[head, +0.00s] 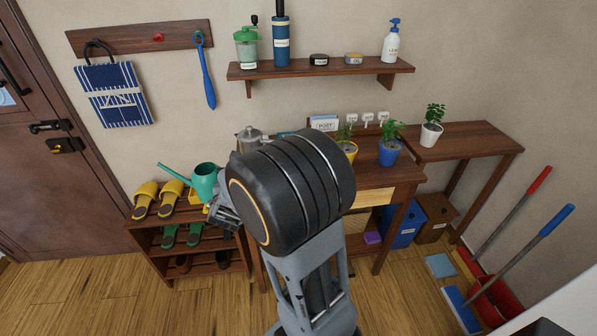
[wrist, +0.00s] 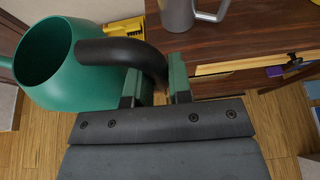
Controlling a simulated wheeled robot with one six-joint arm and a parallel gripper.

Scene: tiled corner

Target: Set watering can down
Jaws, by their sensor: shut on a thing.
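The green watering can (head: 205,182) hangs in front of my arm at the left in the head view, its spout pointing up and left. In the wrist view the can (wrist: 58,75) fills the upper left, its round opening facing me. Its dark handle (wrist: 128,55) curves to the right, between the fingers of my gripper (wrist: 155,90). My gripper is shut on the handle. In the head view my gripper (head: 228,208) is partly hidden by my own arm. The can seems to be off any surface, near the shoe rack and the wooden table.
A shoe rack (head: 205,258) with yellow slippers stands at the left. The wooden table (head: 372,175) holds a grey metal jug (head: 249,136), also in the wrist view (wrist: 180,14), and potted plants. A side table (head: 470,138) at the right has bare room. My arm hides part of the tabletop.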

